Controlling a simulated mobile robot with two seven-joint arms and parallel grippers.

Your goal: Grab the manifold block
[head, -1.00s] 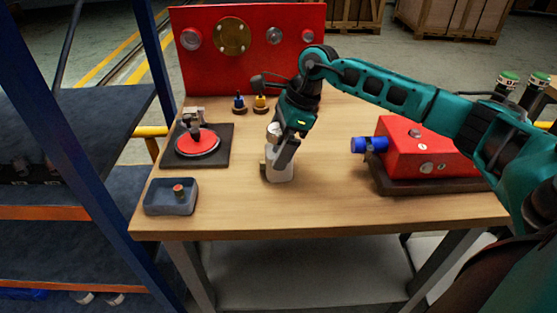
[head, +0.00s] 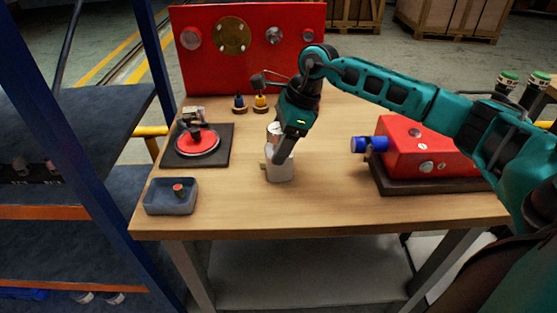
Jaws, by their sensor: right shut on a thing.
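The manifold block seems to be the pale grey block (head: 281,172) in the middle of the wooden table, with a small brass fitting on its left side. A silver cylindrical part shows just above it, partly behind my fingers. My right gripper (head: 281,150) reaches down from above and is shut on the top of the pale block. The block's base looks to be at the tabletop; I cannot tell if there is a gap. The far side of the grip is hidden. My left gripper is not in view.
A red box with a blue knob (head: 369,145) stands at right on a dark base. At left are a dark plate with a red disc (head: 197,143) and a blue-grey tray (head: 171,198). Blue and yellow fittings (head: 261,103) stand behind, before a red panel (head: 248,70). The table's front is clear.

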